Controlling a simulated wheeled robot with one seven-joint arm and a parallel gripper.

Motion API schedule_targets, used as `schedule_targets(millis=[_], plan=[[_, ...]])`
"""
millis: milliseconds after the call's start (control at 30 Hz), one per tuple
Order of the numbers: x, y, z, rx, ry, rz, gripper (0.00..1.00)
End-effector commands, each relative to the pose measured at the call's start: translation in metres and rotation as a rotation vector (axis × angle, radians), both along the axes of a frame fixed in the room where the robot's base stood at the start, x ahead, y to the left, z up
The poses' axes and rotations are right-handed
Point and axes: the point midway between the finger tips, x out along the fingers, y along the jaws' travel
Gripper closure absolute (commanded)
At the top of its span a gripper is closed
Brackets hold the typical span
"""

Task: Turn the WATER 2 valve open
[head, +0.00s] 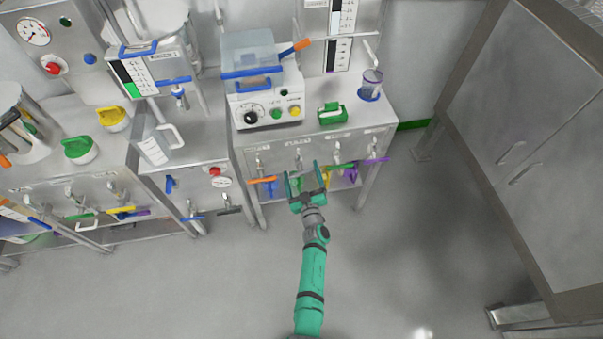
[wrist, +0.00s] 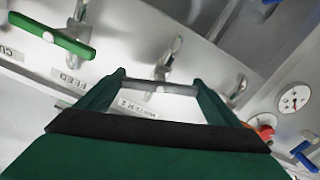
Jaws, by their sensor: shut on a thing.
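The gripped valve has a pale grey bar handle (wrist: 158,87), seen in the wrist view with its metal stem behind it. A small upside-down label beside it (wrist: 137,108) seems to read WATER 2. My gripper (wrist: 160,80) is shut on this handle, one green finger at each end of the bar. The bar lies nearly level across the wrist view.
A green valve handle (wrist: 50,35) is close by, with a FEED label (wrist: 68,77) near it. Orange (head: 262,180) and purple (head: 376,161) handles stick out from the same cart front. A gauge (head: 221,182) and red knob are to the left. Open floor lies in front.

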Motion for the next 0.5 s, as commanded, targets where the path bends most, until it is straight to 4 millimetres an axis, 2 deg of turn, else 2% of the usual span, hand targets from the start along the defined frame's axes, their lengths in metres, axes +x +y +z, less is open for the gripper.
schedule_targets(millis=[500], plan=[[0.0014,0.0015,0.0009,-0.472,-0.136,0.0,0.36]])
